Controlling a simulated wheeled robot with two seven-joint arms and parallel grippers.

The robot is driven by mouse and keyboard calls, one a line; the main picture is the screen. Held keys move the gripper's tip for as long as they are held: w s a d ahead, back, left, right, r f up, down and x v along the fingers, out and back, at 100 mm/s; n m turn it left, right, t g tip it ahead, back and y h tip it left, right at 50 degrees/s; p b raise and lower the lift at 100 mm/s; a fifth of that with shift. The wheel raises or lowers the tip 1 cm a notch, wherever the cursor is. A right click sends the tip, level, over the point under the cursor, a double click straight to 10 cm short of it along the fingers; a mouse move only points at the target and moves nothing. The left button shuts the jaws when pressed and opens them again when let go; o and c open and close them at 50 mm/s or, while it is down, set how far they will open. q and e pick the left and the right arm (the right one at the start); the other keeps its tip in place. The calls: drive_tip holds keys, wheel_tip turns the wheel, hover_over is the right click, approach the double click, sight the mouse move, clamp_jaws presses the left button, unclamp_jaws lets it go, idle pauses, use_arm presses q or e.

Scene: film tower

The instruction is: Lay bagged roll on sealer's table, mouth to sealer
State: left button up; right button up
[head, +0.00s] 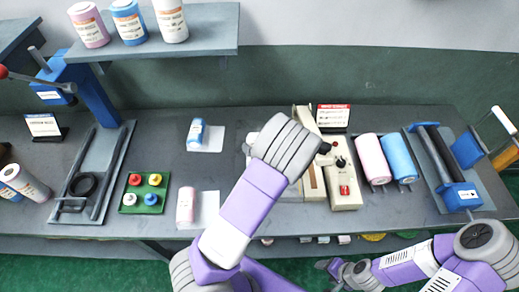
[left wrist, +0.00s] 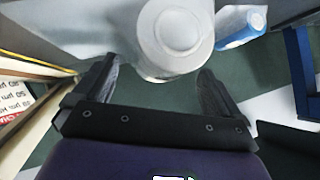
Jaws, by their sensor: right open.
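The beige sealer (head: 341,184) with a red button stands right of centre on the bench, a long beige bar (head: 312,180) at its left. My left arm covers the area left of that bar. A small blue roll (head: 196,131) and a small pink roll (head: 185,206) lie by pale sheets; I cannot tell whether either is bagged. My left gripper (left wrist: 156,88) has its fingers wide apart in the left wrist view; the arm hides it in the head view. A large white round thing (left wrist: 174,40) shows beyond the fingers. My right gripper (head: 332,268) is open, low before the bench.
A shelf (head: 213,38) with standing rolls overhangs the back. A red-topped sign (head: 333,116) stands behind the sealer. Larger pink (head: 371,160) and blue (head: 398,158) rolls lie right of it. A tray of coloured knobs (head: 145,193) and a blue lever press (head: 90,85) are at left.

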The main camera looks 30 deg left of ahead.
use_arm(q)
drive_tip(key=p+v, duration=0.2)
drive_tip(key=v, duration=0.5)
drive_tip(key=shift+s+d, duration=0.2)
drive_tip(key=shift+r, duration=0.1)
